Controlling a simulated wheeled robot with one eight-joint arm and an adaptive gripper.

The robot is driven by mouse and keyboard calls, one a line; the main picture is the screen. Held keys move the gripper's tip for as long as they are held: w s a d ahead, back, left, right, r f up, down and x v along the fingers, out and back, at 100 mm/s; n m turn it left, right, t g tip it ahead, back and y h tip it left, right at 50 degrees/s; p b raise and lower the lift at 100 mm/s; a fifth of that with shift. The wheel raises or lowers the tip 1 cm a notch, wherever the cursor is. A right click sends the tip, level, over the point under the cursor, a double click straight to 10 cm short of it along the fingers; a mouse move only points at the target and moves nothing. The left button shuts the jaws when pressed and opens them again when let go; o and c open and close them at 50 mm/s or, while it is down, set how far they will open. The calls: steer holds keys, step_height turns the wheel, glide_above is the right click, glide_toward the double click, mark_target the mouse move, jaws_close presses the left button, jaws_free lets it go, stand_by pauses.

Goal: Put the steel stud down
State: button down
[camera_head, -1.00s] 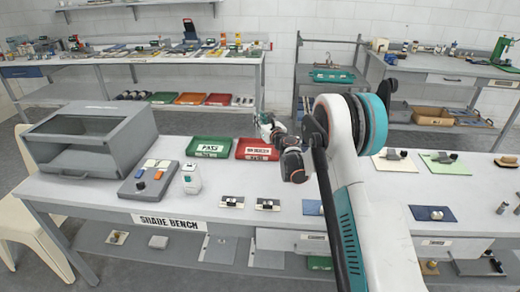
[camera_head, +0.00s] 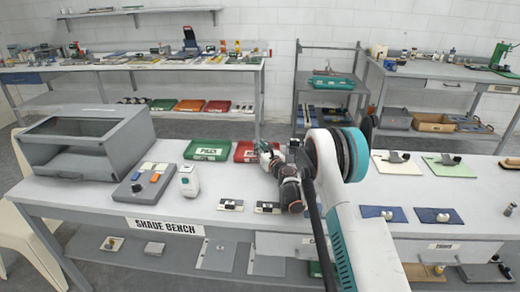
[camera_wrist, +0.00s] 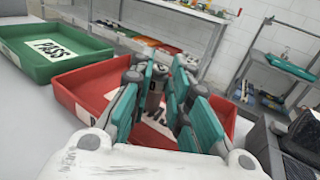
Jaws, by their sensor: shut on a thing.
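My gripper (camera_wrist: 157,82) is shut on the steel stud (camera_wrist: 153,98), a small grey-brown metal piece partly hidden between the teal fingers. In the wrist view the held stud shows in front of the red tray (camera_wrist: 85,80); its height above the tray floor is hard to tell. The green tray labelled PASS (camera_wrist: 22,62) lies to the left. In the head view my gripper (camera_head: 266,157) is at the right part of the red tray (camera_head: 243,155), covering much of its label. The green tray (camera_head: 207,155) stands just left of it, and the stud is not discernible there.
A grey hooded box (camera_head: 85,150), a control box with coloured buttons (camera_head: 143,188) and a white device (camera_head: 188,182) stand on the bench's left. Small dark plates (camera_head: 231,205) lie near its front edge. Blue mats (camera_head: 436,217) with small parts lie to the right.

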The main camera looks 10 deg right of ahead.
steer(key=c, duration=1.5)
jaws_free()
